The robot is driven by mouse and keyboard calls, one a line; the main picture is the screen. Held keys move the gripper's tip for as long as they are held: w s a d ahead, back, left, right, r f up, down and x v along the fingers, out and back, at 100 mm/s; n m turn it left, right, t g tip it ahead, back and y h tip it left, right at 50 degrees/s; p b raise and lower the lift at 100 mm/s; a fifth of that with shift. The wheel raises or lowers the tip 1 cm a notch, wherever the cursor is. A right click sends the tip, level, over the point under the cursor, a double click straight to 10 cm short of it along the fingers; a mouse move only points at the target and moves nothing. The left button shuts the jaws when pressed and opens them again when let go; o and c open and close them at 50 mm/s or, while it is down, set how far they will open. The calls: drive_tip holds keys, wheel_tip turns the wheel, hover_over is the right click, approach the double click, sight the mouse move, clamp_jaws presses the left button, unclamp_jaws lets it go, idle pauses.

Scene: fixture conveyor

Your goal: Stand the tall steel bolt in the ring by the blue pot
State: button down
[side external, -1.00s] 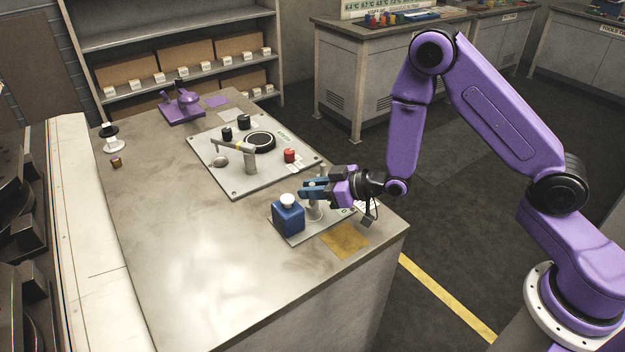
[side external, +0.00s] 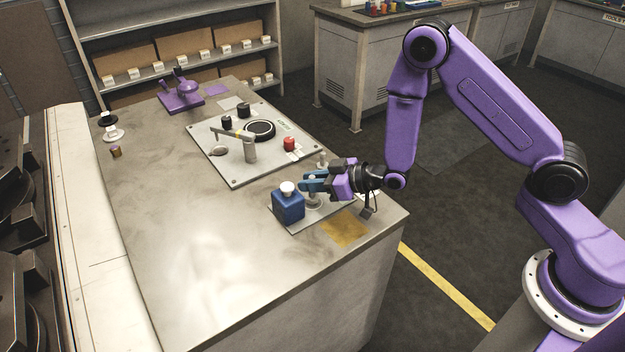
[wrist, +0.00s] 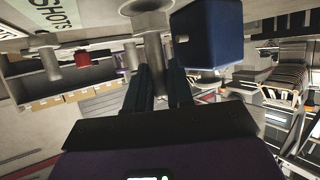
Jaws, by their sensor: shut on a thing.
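My gripper (side external: 305,182) is shut on the tall steel bolt (side external: 313,197), just behind and right of the blue pot. In the wrist view, my fingers (wrist: 158,85) close around the bolt's shaft (wrist: 153,45), which runs to a wide round steel part (wrist: 147,6) at the plate. I cannot tell whether that part is the ring or a flange of the bolt, nor whether the bolt is seated. The bolt looks about upright. The blue pot (side external: 288,206) with a white cap stands beside it, apart from my fingers; it also shows in the wrist view (wrist: 207,35).
A small grey plate (side external: 297,227) lies under the pot, with a short steel post (side external: 322,160) behind my gripper. A larger plate (side external: 215,170) carries a lever (side external: 249,148), a red knob (side external: 289,144) and black parts. The table's front left (side external: 200,270) is clear.

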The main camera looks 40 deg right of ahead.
drive_tip(key=shift+f, duration=0.35)
drive_tip(key=c, duration=0.9)
unclamp_jaws()
drive_tip(key=shift+a, duration=0.1)
drive_tip(key=shift+s, duration=0.1)
drive_tip(key=shift+d+v, duration=0.2)
drive_tip(key=shift+v, duration=5.75)
